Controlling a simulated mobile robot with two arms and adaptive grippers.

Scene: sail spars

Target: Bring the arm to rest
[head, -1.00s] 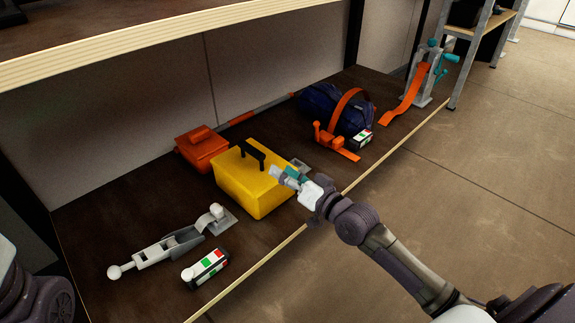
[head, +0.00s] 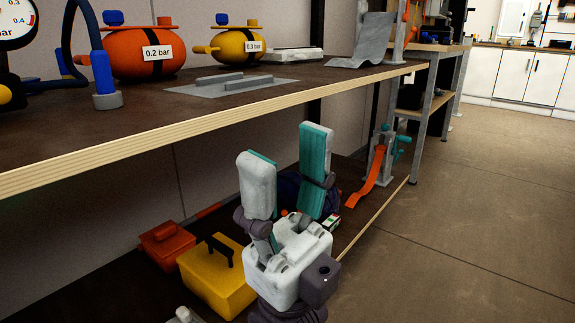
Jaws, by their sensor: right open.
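My right gripper (head: 288,178) is large in the head view, raised in front of the shelf unit. Its two fingers with teal pads point up and stand wide apart, with nothing between them. Behind it, the lower shelf holds a yellow case (head: 217,279) with a black handle, just left of my wrist. My left gripper is not in the picture.
The upper shelf edge (head: 200,128) runs close behind my fingers. On it stand an orange tank (head: 130,53) and a yellow tank (head: 237,48). An orange box (head: 166,245) and an orange strap (head: 370,176) lie below. The floor (head: 460,215) at right is clear.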

